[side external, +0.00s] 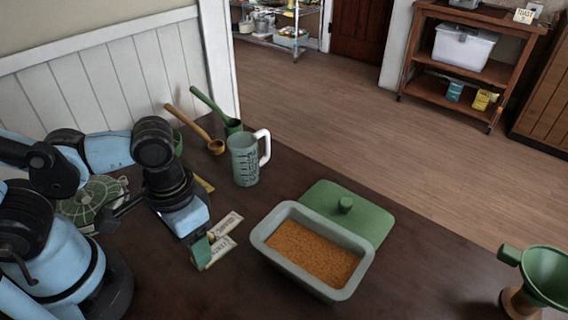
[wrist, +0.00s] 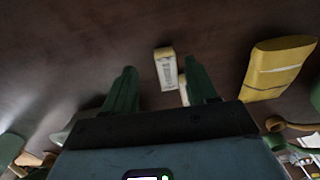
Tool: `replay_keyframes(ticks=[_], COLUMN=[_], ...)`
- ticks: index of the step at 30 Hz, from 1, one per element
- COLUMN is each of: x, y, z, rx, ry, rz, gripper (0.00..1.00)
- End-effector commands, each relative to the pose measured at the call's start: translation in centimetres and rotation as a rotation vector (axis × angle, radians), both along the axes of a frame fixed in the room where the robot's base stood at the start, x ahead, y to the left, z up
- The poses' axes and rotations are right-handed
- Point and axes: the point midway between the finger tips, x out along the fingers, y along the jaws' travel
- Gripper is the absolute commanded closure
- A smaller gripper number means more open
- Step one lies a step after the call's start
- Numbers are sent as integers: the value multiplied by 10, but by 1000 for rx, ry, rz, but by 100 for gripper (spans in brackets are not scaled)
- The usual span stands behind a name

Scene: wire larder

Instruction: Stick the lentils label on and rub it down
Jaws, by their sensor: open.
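Two small cream labels with dark print lie on the dark table in the side view, an upper one (side external: 227,224) and a lower one (side external: 220,249). The print is too small to read surely. My gripper (side external: 203,248) is low beside them, its green fingers apart. In the wrist view a label (wrist: 166,68) shows between the fingers (wrist: 163,86), with part of another pale piece (wrist: 183,90) near the right finger. Nothing is visibly held. The grey-green tub (side external: 262,238) of orange lentils (side external: 316,254) stands open to the right of the labels.
A green lid (side external: 370,218) lies behind the tub. A measuring jug (side external: 244,160), a wooden spoon (side external: 205,138) and a green scoop (side external: 219,111) are behind my gripper. A green funnel (side external: 545,274) stands far right. A yellow packet (wrist: 277,68) lies right in the wrist view.

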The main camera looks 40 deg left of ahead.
Motion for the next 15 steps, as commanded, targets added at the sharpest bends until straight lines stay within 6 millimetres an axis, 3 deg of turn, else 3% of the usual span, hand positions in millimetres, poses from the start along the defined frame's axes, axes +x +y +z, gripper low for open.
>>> replay_keyframes(ticks=[15], x=[3], y=[5], z=[-34], rx=[0], ry=[0], rz=[0], gripper=[43])
